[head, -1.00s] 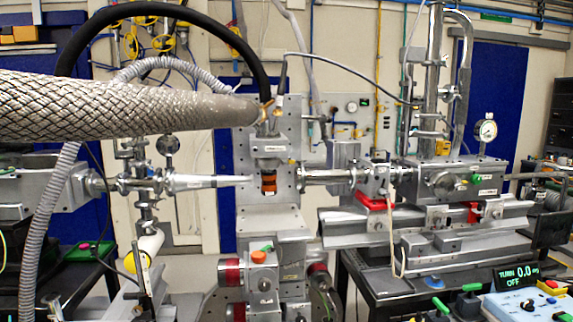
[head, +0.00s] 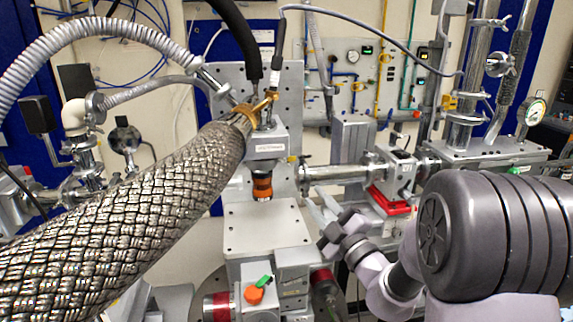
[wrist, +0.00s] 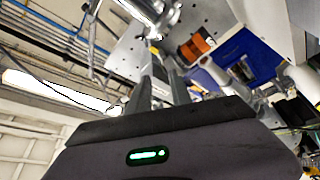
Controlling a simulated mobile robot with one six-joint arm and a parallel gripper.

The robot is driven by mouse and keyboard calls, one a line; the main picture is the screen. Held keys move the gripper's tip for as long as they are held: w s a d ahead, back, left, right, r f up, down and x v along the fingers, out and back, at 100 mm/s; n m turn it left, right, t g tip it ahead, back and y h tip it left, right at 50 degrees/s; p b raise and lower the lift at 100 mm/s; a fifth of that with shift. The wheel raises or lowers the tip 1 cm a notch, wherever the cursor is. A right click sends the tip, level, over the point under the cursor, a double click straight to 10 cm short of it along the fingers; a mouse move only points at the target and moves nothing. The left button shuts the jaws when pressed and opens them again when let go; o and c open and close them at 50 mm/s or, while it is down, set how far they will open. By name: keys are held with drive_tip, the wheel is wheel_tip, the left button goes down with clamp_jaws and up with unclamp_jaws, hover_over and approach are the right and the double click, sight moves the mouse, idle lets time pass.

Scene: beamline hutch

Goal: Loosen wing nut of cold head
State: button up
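The cold head (head: 265,145) is a grey labelled block on the upright perforated plate, with an orange and black cylinder (head: 262,187) below it. Brass fittings (head: 243,117) sit at its top, where a braided hose (head: 130,225) ends. I cannot clearly make out the wing nut in either view. My gripper (head: 322,208) is to the right of and slightly below the cylinder, apart from it. In the wrist view, the two fingers of my gripper (wrist: 160,75) stand apart with nothing visible between them. The cylinder also shows beyond them in the wrist view (wrist: 195,45).
The thick braided hose crosses the left foreground. A horizontal steel pipe (head: 335,172) runs right from the plate, above a red clamp (head: 388,202). A grey stage block (head: 262,232) and an orange knob (head: 254,294) stand below the cold head.

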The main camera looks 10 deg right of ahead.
sight(287, 164)
drive_tip(key=b+x, duration=0.1)
drive_tip(key=x, duration=1.2)
drive_tip(key=shift+w+a, duration=0.15)
drive_tip(key=shift+w, duration=0.1)
clamp_jaws()
idle(0.5)
